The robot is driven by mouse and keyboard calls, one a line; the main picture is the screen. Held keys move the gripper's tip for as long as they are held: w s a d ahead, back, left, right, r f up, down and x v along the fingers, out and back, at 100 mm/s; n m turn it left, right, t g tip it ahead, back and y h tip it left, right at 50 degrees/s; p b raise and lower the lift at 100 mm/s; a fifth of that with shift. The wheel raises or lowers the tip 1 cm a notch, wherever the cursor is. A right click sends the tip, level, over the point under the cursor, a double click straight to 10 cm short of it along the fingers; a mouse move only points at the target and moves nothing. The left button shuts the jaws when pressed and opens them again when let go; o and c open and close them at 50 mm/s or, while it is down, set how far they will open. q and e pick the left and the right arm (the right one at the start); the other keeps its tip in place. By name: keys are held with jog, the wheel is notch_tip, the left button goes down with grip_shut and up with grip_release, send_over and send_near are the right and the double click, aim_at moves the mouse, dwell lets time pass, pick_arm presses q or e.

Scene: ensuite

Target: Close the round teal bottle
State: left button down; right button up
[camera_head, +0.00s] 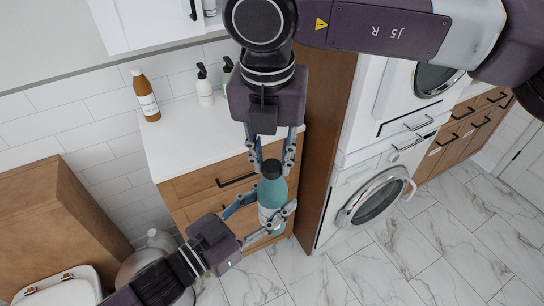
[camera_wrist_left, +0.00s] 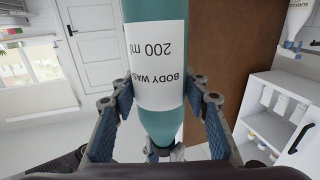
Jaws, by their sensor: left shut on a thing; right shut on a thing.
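The round teal bottle (camera_head: 278,192) with a white label is held upright or nearly so in front of the wooden drawers. My left gripper (camera_head: 268,205) is shut around its body. The left wrist view shows the bottle (camera_wrist_left: 160,12) and its "BODY WASH 200 ml" label between the fingers of the left gripper (camera_wrist_left: 160,102). A black cap (camera_head: 271,168) sits at the bottle's top. My right gripper (camera_head: 272,163) comes down from above and is shut on the cap. The cap meets the neck, but I cannot tell how tightly it is seated.
A white counter (camera_head: 183,140) over wooden drawers (camera_head: 200,188) bears a brown bottle (camera_head: 147,98) and a white pump bottle (camera_head: 204,90). A washing machine (camera_head: 370,200) stands at right. A toilet (camera_head: 65,290) is at lower left. The marble floor at lower right is clear.

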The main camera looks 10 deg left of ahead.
jog(key=m, duration=0.6)
jog(key=shift+h, duration=0.3)
jog(key=m, duration=0.4)
jog(key=shift+w+a+g, duration=0.1)
jog(key=shift+g, duration=0.2)
jog(key=m, duration=0.4)
jog(key=shift+h, duration=0.3)
jog(key=m+g, duration=0.1)
jog(key=m, duration=0.4)
jog(key=shift+m, duration=0.3)
jog(key=o, duration=0.7)
jog(key=shift+r, duration=0.1)
